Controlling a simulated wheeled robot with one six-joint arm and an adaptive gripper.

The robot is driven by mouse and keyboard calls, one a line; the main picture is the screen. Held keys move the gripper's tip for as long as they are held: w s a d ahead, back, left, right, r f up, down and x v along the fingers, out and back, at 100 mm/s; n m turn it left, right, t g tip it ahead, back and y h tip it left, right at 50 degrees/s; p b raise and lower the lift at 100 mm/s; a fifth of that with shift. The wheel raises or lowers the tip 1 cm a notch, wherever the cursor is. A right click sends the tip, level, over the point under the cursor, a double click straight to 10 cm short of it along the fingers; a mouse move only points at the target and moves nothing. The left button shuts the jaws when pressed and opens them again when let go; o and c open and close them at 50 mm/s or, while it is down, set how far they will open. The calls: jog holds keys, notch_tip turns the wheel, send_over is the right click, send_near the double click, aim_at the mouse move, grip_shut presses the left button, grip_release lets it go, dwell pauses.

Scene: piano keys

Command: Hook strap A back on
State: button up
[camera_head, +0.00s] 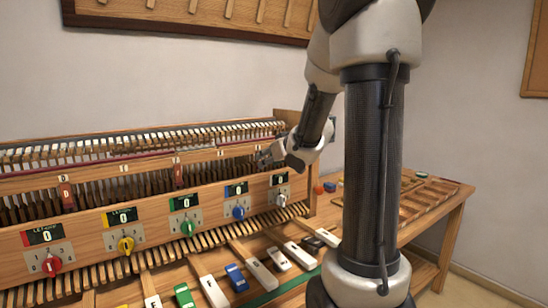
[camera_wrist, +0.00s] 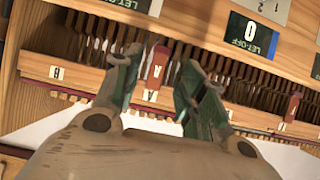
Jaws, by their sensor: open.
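My gripper (camera_wrist: 160,85) is open, with its two green-grey fingers apart. In the wrist view a red-orange strap tag (camera_wrist: 154,72) shows between and beyond the fingertips, among the brown action parts; I cannot tell whether they touch it. Its letter is not readable. A second red strap tag (camera_wrist: 292,107) is at the right of that view. In the head view my gripper (camera_head: 264,157) is at the right end of the piano action, and two red strap tags, one marked D (camera_head: 67,196) and another (camera_head: 178,176), hang farther left. I cannot tell which tag is strap A.
A wooden rail (camera_wrist: 95,82) with small white letter labels runs past the tags. Below the action is a panel (camera_head: 150,228) with several LET-OFF displays reading 0 and coloured knobs. White and coloured keys (camera_head: 210,290) lie in front. A wooden tray (camera_head: 430,195) is at the right.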

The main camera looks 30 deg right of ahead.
jog(key=v, duration=0.4)
dwell(0.4)
